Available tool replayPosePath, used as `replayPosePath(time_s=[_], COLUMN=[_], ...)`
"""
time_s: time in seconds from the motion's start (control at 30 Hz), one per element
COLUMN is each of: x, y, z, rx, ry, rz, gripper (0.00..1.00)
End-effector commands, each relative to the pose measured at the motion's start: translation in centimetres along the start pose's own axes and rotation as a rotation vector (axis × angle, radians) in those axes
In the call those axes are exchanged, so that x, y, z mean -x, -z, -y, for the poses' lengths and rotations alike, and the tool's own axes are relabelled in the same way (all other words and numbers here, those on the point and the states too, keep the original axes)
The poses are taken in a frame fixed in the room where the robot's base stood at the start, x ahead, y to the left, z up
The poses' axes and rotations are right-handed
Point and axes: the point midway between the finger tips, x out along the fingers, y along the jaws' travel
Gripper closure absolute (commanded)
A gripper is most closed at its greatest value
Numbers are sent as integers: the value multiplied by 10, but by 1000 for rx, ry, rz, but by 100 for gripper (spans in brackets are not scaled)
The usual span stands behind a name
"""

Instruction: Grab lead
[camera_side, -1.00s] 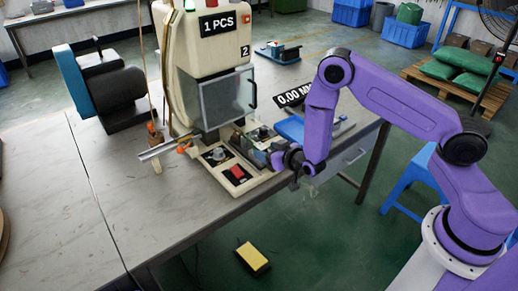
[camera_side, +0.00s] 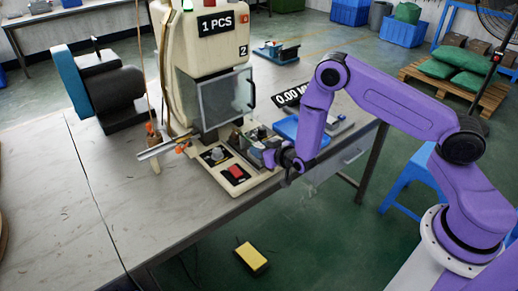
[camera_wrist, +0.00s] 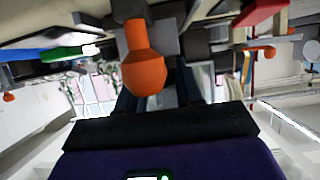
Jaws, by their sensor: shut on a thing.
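My gripper (camera_side: 271,157) is at the right end of the machine's base, low over the table edge. In the wrist view its dark jaws (camera_wrist: 154,92) are shut on an orange piece (camera_wrist: 145,68) with a thick rounded end. This may be the end of the lead, but I cannot tell for sure. The piece is too small to make out in the side view, where my gripper covers it. A thin cord (camera_side: 139,60) hangs left of the machine, with an orange part (camera_side: 150,128) at its lower end.
The cream moulding machine (camera_side: 205,50) stands left of my gripper, its clear guard (camera_side: 222,100) above the base. A red button (camera_side: 236,171) is on the base. A blue tray (camera_side: 290,128) lies behind my gripper. The table front (camera_side: 130,215) is clear.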

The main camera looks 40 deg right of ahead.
Motion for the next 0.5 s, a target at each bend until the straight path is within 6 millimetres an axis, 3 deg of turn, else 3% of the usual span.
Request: replayPosePath(time_s=[0.27, 0.5], x=[3, 19], y=[9, 34], z=[0, 0], rx=[-1, 0], ry=[0, 1], rz=[-2, -1], gripper=[95, 95])
